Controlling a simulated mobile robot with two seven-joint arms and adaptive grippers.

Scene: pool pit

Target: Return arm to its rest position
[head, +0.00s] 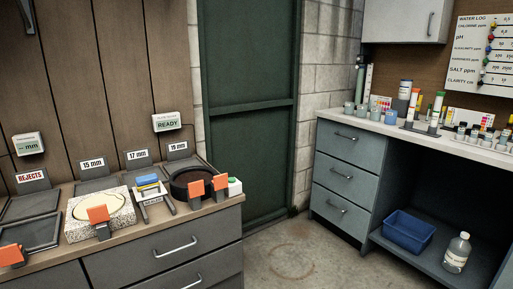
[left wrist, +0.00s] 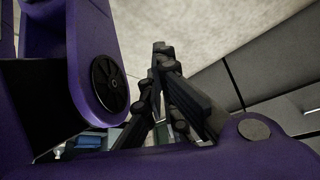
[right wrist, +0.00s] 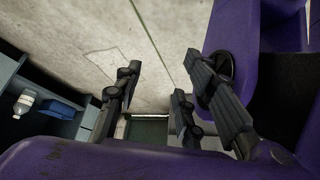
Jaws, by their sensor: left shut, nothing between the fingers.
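Neither arm shows in the head view. In the left wrist view my left gripper (left wrist: 160,62) is shut and empty, its dark fingers together at the tips, between purple arm links. Pale floor and grey drawer fronts lie beyond it. In the right wrist view my right gripper (right wrist: 152,100) has its dark fingers wide apart with nothing between them. Pale floor and the green door (right wrist: 148,130) show beyond the gap. Neither gripper touches anything that I can see.
A wooden-topped counter (head: 225,207) at left holds labelled trays, a stone-like pad (head: 82,208), a dark ring (head: 178,184) and orange tabs. A grey bench (head: 345,150) at right holds bottles; a blue bin (head: 408,232) and clear bottle (head: 457,252) sit below. Floor between is clear.

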